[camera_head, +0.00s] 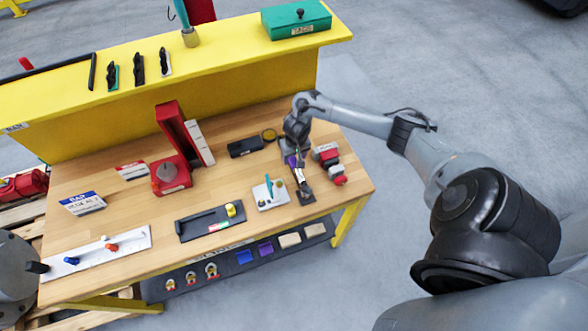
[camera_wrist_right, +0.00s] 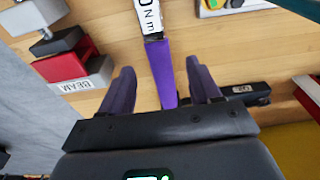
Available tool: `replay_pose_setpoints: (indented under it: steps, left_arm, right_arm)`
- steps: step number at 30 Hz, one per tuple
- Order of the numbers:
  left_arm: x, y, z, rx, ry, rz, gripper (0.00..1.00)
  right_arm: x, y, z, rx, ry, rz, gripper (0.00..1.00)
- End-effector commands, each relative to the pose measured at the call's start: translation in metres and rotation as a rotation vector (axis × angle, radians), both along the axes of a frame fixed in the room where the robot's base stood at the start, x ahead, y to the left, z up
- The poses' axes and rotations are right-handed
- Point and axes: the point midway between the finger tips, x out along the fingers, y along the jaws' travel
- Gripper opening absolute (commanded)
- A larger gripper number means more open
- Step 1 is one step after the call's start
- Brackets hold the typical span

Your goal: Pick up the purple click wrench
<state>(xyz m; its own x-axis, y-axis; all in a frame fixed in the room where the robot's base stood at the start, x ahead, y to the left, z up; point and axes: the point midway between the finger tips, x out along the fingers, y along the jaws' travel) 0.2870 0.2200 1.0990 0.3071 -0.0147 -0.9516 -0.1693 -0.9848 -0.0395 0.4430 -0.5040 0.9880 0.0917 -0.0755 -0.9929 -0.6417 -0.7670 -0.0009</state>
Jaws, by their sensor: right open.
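The purple click wrench (camera_head: 292,161) lies near the right end of the wooden workbench. Its purple handle (camera_wrist_right: 160,75) shows large in the right wrist view, with a white label marked "Nm" beyond it. My right gripper (camera_wrist_right: 161,78) is open, with one finger on each side of the handle and a visible gap to each. In the head view my right gripper (camera_head: 293,148) is over the handle end and partly hides it. Whether the handle touches the palm is hidden. My left gripper is not seen.
A red and grey block marked "BEAM" (camera_head: 328,164) stands close to the right of the wrench. A black device (camera_head: 245,147) lies to the left. A white plate with small parts (camera_head: 270,194) lies nearer the front. The yellow shelf (camera_head: 230,70) rises behind.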

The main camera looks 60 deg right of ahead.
Motion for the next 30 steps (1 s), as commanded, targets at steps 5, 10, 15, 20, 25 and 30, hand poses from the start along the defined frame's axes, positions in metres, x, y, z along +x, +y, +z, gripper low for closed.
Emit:
replay_pose_setpoints:
  steps: [5,10,15,20,25,30]
  left_arm:
    - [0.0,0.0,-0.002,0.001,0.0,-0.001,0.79]
    - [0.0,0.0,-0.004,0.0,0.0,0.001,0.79]
    - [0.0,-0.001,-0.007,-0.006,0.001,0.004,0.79]
    - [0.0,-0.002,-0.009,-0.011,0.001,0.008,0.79]
    - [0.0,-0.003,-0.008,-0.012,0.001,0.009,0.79]
    - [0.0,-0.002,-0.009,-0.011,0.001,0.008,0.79]
  right_arm:
    - [0.0,-0.001,-0.009,-0.001,0.0,0.001,0.63]
    - [0.0,-0.001,-0.027,0.0,0.001,0.0,0.63]
    - [0.001,-0.003,-0.049,-0.002,0.001,0.001,0.63]
    - [0.003,-0.004,-0.058,-0.002,0.0,0.002,0.63]
    - [0.003,-0.004,-0.059,-0.002,-0.001,0.003,0.63]
    - [0.003,-0.004,-0.058,-0.002,-0.001,0.003,0.47]
